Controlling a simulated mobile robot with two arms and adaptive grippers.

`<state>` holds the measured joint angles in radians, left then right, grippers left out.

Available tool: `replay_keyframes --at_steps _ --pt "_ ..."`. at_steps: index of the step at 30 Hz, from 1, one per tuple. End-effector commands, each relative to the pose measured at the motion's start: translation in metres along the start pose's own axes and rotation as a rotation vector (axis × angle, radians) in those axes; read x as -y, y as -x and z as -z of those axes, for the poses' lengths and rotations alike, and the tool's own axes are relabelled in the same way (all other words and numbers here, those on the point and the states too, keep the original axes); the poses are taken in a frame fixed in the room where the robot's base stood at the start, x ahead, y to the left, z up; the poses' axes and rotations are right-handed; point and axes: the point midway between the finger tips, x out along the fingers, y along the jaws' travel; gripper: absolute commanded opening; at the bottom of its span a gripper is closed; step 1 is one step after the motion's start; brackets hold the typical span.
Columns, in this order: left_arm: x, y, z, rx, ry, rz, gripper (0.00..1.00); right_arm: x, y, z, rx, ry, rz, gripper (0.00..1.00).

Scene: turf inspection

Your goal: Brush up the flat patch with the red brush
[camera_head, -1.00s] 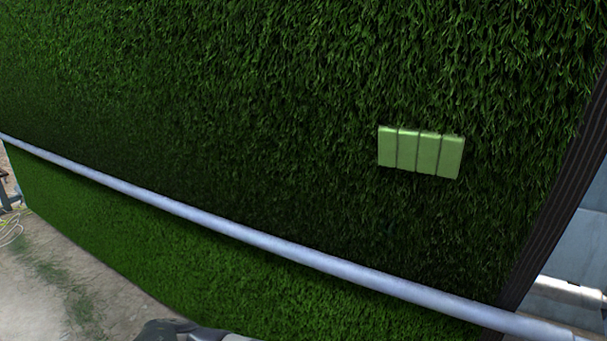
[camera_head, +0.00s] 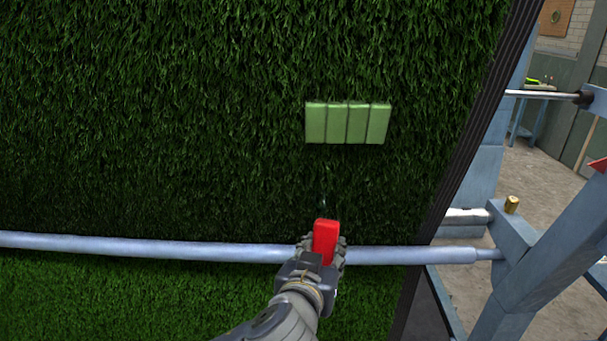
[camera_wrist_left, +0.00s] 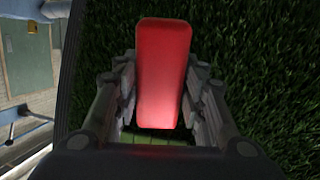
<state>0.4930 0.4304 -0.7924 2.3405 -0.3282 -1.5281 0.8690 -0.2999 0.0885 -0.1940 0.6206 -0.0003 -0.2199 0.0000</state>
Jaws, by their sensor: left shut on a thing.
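The red brush (camera_head: 326,238) is in my left gripper (camera_head: 321,248), which is shut on it in front of the turf. In the left wrist view the red brush (camera_wrist_left: 162,72) sits upright between both fingers (camera_wrist_left: 165,95). Its bristles cannot be made out. A pale green flat patch (camera_head: 347,123), split into several upright strips, shows on the dark turf above the brush, with a gap between them in the head view. Part of the pale strips (camera_wrist_left: 150,138) shows below the brush in the left wrist view. My right gripper is not in view.
A grey-blue rail (camera_head: 150,245) crosses the turf panel (camera_head: 180,120) behind my left gripper. The panel's dark edge (camera_head: 462,165) runs slanted at the right. Beyond it stands a blue-grey metal frame (camera_head: 545,265) with a brass knob (camera_head: 512,204).

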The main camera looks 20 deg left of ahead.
Motion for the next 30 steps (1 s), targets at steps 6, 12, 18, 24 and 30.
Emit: replay_keyframes --at_steps 6,12,18,24,30 --pt "0.011 0.030 0.099 -0.317 0.024 0.127 0.17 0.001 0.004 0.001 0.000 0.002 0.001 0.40" --pt "0.028 0.056 0.144 -0.440 0.017 0.227 0.17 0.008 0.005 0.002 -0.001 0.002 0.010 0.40" --pt "0.034 0.058 0.156 -0.463 0.011 0.254 0.17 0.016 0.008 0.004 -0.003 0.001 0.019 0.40" --pt "0.039 0.042 0.168 -0.462 0.009 0.255 0.17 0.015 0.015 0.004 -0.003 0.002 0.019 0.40" --pt "0.044 0.022 0.180 -0.461 0.010 0.254 0.17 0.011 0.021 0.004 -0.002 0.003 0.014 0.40"
